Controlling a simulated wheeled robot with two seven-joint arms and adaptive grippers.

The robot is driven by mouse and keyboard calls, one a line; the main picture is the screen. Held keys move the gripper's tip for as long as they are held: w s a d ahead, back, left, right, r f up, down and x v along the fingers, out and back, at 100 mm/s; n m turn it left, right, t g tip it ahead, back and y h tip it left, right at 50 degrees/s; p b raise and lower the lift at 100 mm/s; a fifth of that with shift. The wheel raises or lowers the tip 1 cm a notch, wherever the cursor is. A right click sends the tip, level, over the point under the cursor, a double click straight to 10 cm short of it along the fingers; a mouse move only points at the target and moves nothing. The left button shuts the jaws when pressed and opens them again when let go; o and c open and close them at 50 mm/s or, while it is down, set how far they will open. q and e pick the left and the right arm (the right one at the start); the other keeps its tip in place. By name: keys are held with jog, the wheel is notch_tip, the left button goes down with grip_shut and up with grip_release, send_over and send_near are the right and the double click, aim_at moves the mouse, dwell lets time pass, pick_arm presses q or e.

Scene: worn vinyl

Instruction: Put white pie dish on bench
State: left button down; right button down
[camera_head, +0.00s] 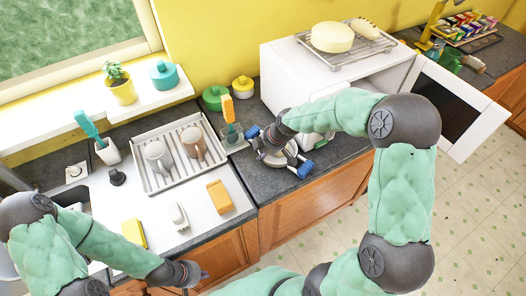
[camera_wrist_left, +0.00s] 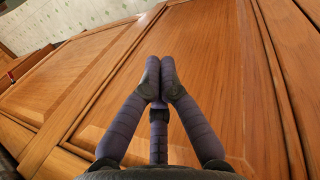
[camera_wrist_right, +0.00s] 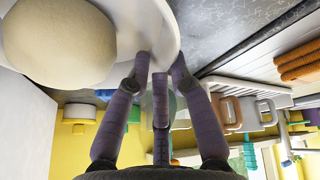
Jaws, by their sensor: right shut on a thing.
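The white pie dish (camera_wrist_right: 150,28) fills the top left of the right wrist view, with a round cream-coloured thing (camera_wrist_right: 58,42) in it. My right gripper (camera_wrist_right: 160,68) is shut on the dish's rim. In the head view my right gripper (camera_head: 283,160) is over the dark worktop beside the microwave, and the arm and fingers hide most of the dish. I cannot tell whether the dish touches the worktop. My left gripper (camera_head: 203,276) is shut and empty in front of the wooden cabinet doors; its fingers meet in the left wrist view (camera_wrist_left: 160,75).
The white microwave (camera_head: 283,67) stands right of my right gripper with its door (camera_head: 455,105) open. A rack with a cream round sits on top. A drying rack (camera_head: 150,185) with two mugs, a sponge (camera_head: 133,233) and an orange block (camera_head: 220,197) are left. Dark worktop (camera_head: 340,153) lies before the microwave.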

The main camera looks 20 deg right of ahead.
jog(key=shift+w+a+f, duration=0.1)
jog(key=shift+w+a, duration=0.55)
jog(key=shift+w, duration=0.1)
jog(key=c, duration=0.8)
grip_release()
jog(key=shift+s+d+r, duration=0.15)
jog(key=shift+s+r, duration=0.05)
jog(key=shift+r, duration=0.2)
jog(key=v, duration=0.8)
jog(key=shift+s, duration=0.4)
jog(key=shift+d, duration=0.1)
